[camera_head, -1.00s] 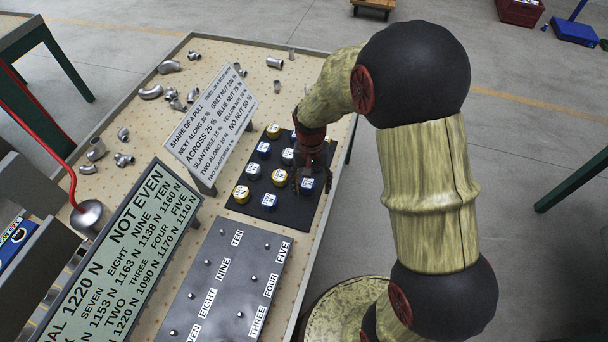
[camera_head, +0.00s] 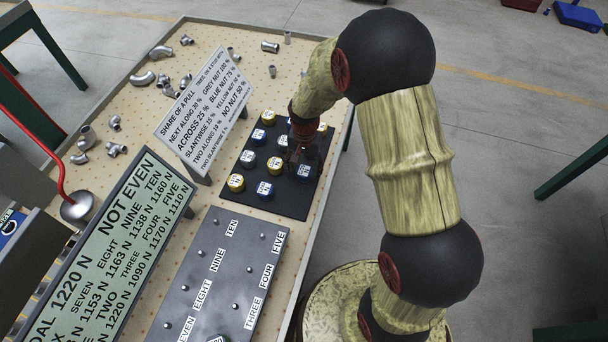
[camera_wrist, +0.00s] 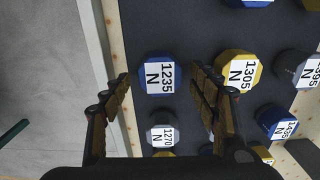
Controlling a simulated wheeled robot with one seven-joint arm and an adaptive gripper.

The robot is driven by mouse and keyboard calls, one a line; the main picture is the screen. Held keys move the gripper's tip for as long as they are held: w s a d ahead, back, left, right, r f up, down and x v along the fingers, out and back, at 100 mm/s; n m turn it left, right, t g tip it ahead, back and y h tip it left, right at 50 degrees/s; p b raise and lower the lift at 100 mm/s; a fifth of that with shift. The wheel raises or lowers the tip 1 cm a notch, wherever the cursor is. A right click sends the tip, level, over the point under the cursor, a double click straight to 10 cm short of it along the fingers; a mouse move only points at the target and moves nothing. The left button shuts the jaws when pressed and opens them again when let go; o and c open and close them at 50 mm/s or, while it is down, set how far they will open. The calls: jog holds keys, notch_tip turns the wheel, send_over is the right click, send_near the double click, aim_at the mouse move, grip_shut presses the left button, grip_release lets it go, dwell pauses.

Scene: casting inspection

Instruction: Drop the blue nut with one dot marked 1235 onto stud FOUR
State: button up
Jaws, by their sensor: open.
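The blue nut marked 1235 (camera_wrist: 158,73) shows in the wrist view between the two fingers of my gripper (camera_wrist: 162,88), nearer the left finger; no dot can be made out on it. My gripper is open, and neither finger visibly grips the nut. In the head view my gripper (camera_head: 296,158) hangs over the right side of the dark nut mat (camera_head: 290,207), and its fingers partly hide what lies beneath. Stud FOUR (camera_head: 249,268) is a small bare stud beside the FOUR label (camera_head: 266,275) on the grey stud plate (camera_head: 213,290), in front of the mat.
A blue-grey nut marked 1270 (camera_wrist: 162,134), a yellow nut marked 1305 (camera_wrist: 240,72) and a blue nut marked 1435 (camera_wrist: 277,122) stand close by. A white sign (camera_head: 203,110) and a green sign (camera_head: 115,250) stand left of the mat and plate. Pipe fittings lie behind.

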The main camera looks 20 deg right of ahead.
jog(key=shift+f, duration=0.65)
jog(key=shift+r, duration=0.1)
jog(key=shift+c, duration=0.8)
jog(key=c, duration=1.1)
jog(key=shift+c, duration=0.5)
jog(key=shift+r, duration=0.1)
